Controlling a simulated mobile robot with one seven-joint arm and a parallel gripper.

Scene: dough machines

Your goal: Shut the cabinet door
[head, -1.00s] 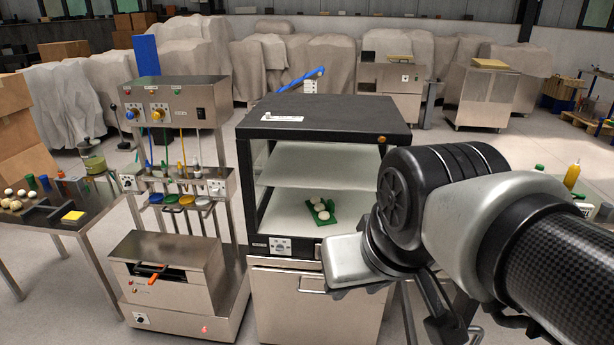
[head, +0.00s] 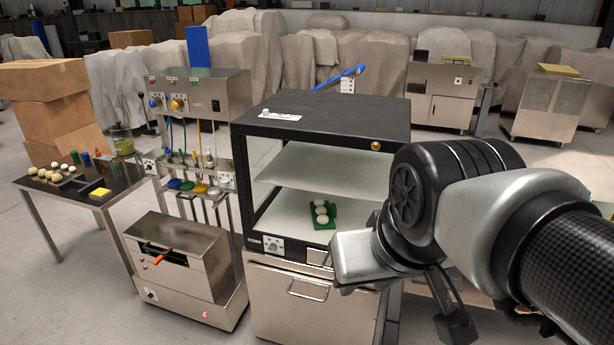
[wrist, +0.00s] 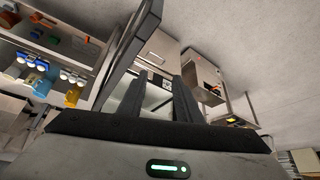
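The cabinet (head: 325,122) has a black top and a steel lower part, in the middle of the head view. Its front stands open, with the shelf inside showing. A green tray (head: 323,221) with white dough balls lies inside. My arm hides the cabinet's right front, and I cannot make out the door in the head view. In the wrist view a dark-edged panel (wrist: 138,42), apparently the door, slants past the left finger. My gripper (wrist: 157,92) has its fingers apart with nothing clearly held; in the head view it is low at right (head: 455,318), partly hidden.
A steel machine with coloured tools (head: 195,180) stands close left of the cabinet. A table (head: 100,198) with dough balls is at far left. Covered machines (head: 340,60) line the back. Floor is clear behind the cabinet.

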